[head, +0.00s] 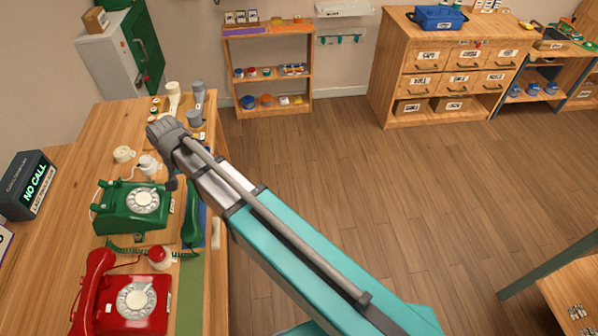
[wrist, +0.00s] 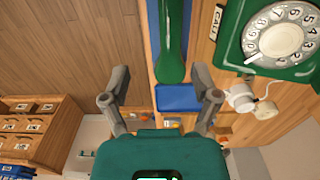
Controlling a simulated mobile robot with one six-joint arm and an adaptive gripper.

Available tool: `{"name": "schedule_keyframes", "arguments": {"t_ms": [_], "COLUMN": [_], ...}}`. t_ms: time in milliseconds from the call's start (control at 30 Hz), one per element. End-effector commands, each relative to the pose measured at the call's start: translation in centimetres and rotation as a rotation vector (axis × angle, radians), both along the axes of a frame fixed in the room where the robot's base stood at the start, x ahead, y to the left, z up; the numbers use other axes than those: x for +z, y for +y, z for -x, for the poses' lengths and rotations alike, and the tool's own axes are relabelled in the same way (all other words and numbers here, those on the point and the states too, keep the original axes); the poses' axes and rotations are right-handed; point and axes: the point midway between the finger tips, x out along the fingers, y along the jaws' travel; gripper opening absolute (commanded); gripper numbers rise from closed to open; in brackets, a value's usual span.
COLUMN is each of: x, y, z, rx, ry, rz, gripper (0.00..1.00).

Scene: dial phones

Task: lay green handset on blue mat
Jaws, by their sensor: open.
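The green handset (head: 190,218) lies lengthwise beside the green dial phone (head: 140,207), near the table's right edge. In the wrist view the handset (wrist: 172,55) appears to lie along the blue mat (wrist: 180,98), with blue showing on both sides and past its near end. In the head view only a strip of the mat (head: 208,228) shows; my arm covers part of it. My gripper (wrist: 160,72) is open, its fingers apart on either side of the handset's near end, with nothing held. Contact between handset and mat is hard to judge fully.
A red phone (head: 137,300) with its red handset stands at the front, near a green mat (head: 190,295). A red-topped item (head: 158,257) sits between the phones. White and grey items stand at the table's back. The floor (head: 330,150) to the right is clear.

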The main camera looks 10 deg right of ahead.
Motion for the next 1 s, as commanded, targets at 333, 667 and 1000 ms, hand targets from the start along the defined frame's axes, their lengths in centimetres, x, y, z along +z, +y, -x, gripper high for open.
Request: {"name": "schedule_keyframes", "arguments": {"t_ms": [333, 667, 1000], "x": [0.0, 0.0, 0.0], "y": [-10.5, -21.9, -31.8], "z": [-0.4, 1.0, 4.4], "rx": [0.011, 0.034, 0.059], "ry": [0.0, 0.0, 0.0], "rz": [0.0, 0.001, 0.001], "gripper": [0.79, 0.79, 0.79]}}
